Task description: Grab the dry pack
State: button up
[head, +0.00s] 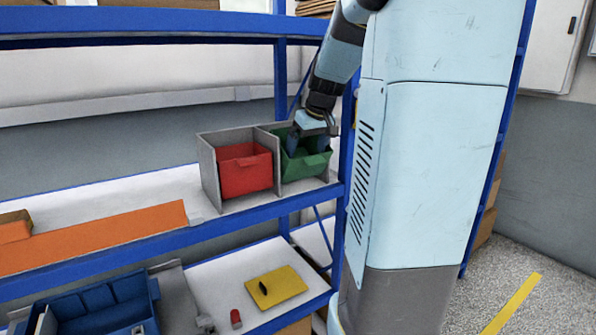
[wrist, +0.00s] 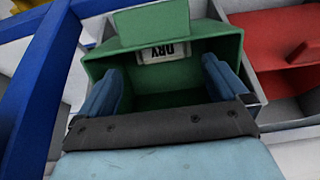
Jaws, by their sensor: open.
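A green bin (head: 305,164) stands in the right compartment of a grey divider on the shelf. In the wrist view the green bin (wrist: 220,42) carries a pale label (wrist: 163,52) that reads DRY upside down. I cannot make out a separate pack in its dark inside. My gripper (head: 307,142) points down at the bin's mouth. In the wrist view my gripper (wrist: 162,80) is open, with its blue fingers apart, one toward each side of the bin, and nothing visible between them. My gripper hides part of the bin's inside.
A red bin (head: 245,172) stands left of the green one, behind a grey divider wall. A blue shelf post (head: 345,140) is close on the right. An orange strip (head: 95,238) lies on the shelf. Below are a blue tray (head: 100,305) and a yellow clipboard-like thing (head: 280,287).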

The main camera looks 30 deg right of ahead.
jog(key=shift+x, duration=2.95)
jog(key=shift+a, duration=0.15)
jog(key=shift+c, duration=0.3)
jog(key=c, duration=1)
jog(key=shift+r, duration=0.1)
jog(key=shift+r, duration=0.7)
jog(key=shift+s+t, duration=0.25)
jog(key=shift+t, duration=1.15)
jog(key=shift+f+t, duration=0.1)
jog(key=shift+t, duration=0.2)
